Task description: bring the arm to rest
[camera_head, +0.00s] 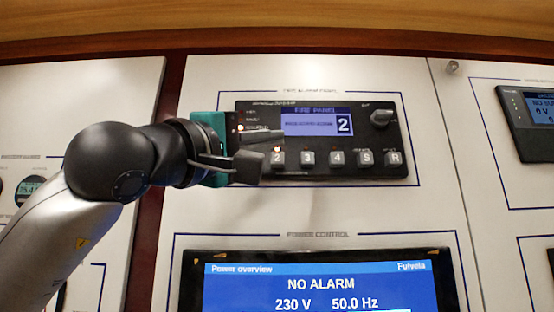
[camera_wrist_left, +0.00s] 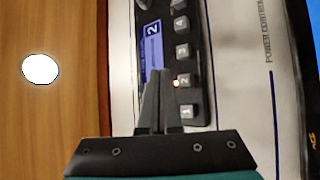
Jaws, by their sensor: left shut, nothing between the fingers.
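My left arm comes in from the left in the head view. Its gripper (camera_head: 266,152) is shut and empty, in front of the left part of the fire alarm panel (camera_head: 345,167). In the wrist view the closed fingers (camera_wrist_left: 158,75) point toward the panel beside buttons 1 and 2; contact cannot be told. The panel screen (camera_head: 305,124) shows a large 2. Button 2 (camera_head: 277,158) has a lit lamp above it. Button 1 (camera_wrist_left: 187,111) shows in the wrist view but is hidden by the gripper in the head view. My right gripper is not in view.
Below is a power control display (camera_head: 315,284) reading NO ALARM, 230 V, 50.0 Hz. Another device (camera_head: 535,115) is at the right edge. A wooden beam (camera_head: 280,18) runs along the top.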

